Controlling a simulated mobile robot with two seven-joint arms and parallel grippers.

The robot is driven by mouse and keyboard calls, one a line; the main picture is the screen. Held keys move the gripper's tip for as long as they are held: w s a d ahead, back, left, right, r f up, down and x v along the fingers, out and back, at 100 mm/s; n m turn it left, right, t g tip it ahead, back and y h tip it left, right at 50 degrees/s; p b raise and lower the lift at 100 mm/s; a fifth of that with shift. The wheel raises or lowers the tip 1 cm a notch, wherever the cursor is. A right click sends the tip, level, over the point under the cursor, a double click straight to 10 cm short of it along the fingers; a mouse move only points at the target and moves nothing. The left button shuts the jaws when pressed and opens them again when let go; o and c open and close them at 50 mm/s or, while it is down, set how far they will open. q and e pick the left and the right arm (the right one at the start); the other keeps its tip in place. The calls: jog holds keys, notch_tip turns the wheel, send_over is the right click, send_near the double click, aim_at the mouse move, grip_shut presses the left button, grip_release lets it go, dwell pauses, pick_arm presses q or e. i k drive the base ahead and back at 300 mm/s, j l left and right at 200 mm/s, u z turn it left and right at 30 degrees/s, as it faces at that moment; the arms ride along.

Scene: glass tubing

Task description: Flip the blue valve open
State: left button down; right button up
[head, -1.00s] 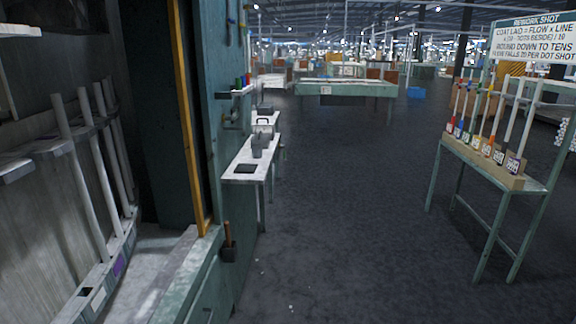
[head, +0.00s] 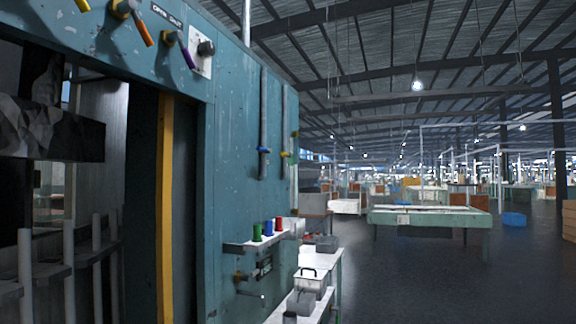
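A small blue valve handle (head: 264,150) sits on a thin vertical pipe on the teal cabinet's side panel. It looks roughly crosswise to the pipe, but it is too small to be sure. A second pipe carries a yellow-green valve (head: 286,154). Neither of my grippers is in view.
The teal cabinet (head: 232,190) fills the left, with a black knob (head: 206,47) on its front. A small shelf (head: 250,245) holds green, blue and red spools. A white bench (head: 322,300) stands below. The floor (head: 420,285) at right is open before a green table (head: 430,217).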

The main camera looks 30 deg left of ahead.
aim_at(265, 150)
jog(key=i+u, duration=0.2)
jog(key=i, duration=0.3)
jog(key=i+l+u, duration=0.2)
jog(key=i, duration=0.3)
jog(key=i+l+u, duration=0.25)
jog(key=i, duration=0.2)
jog(key=i+l+u, duration=0.5)
jog(key=i, duration=0.2)
